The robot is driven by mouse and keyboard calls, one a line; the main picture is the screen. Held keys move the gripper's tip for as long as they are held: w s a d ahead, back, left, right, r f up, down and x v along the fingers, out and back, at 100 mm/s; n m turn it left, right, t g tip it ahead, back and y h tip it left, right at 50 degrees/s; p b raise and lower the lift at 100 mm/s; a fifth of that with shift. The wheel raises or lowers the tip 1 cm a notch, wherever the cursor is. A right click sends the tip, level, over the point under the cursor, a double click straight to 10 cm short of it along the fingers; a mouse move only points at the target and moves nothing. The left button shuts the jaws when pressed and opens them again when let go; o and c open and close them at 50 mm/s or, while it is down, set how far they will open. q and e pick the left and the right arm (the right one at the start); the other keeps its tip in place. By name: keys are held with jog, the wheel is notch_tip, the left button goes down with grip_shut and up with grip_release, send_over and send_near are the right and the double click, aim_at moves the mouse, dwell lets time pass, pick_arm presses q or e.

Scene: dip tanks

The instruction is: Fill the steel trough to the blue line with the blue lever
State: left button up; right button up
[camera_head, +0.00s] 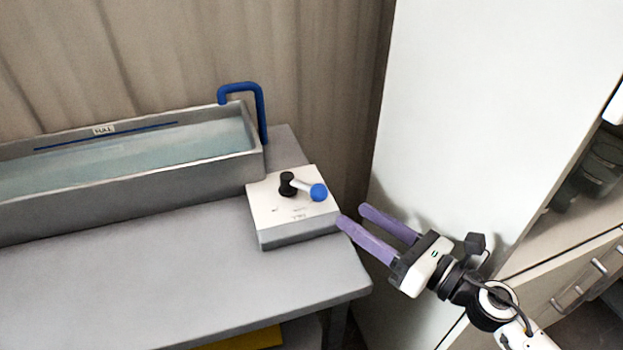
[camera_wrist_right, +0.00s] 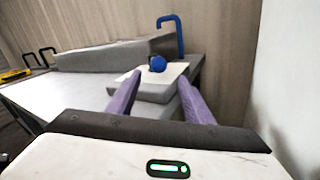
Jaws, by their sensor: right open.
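The long steel trough (camera_head: 130,188) stands on the grey table, and pale water (camera_head: 140,155) lies in it. A blue line (camera_head: 75,141) runs along its inner back wall beside a FULL label, and the water surface shows below the line. A blue spout (camera_head: 255,92) bends over the trough's right end. The blue-knobbed lever (camera_head: 319,192) sits on a white-topped box (camera_head: 290,215), pointing right from a black pivot. The blue knob also shows in the right wrist view (camera_wrist_right: 158,63). My right gripper (camera_head: 351,214) is open and empty, just right of the box, apart from the lever. My left gripper is out of view.
The grey table (camera_head: 180,285) is bare in front of the trough. A white panel (camera_head: 460,100) rises behind and right of my right gripper. A cabinet with handles (camera_head: 590,280) stands at the far right. Something yellow (camera_head: 245,340) lies under the table edge.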

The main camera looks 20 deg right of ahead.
aim_at(326, 198)
jog(key=shift+n+g, duration=0.3)
jog(key=shift+n, duration=0.5)
jog(key=p+x, duration=0.1)
jog(key=x, duration=0.6)
jog(key=p+x, duration=0.1)
jog(key=x, duration=0.2)
jog(key=shift+w+a+r+p, duration=0.2)
jog(key=shift+r+p, duration=0.1)
jog(key=shift+p, duration=0.05)
grip_shut()
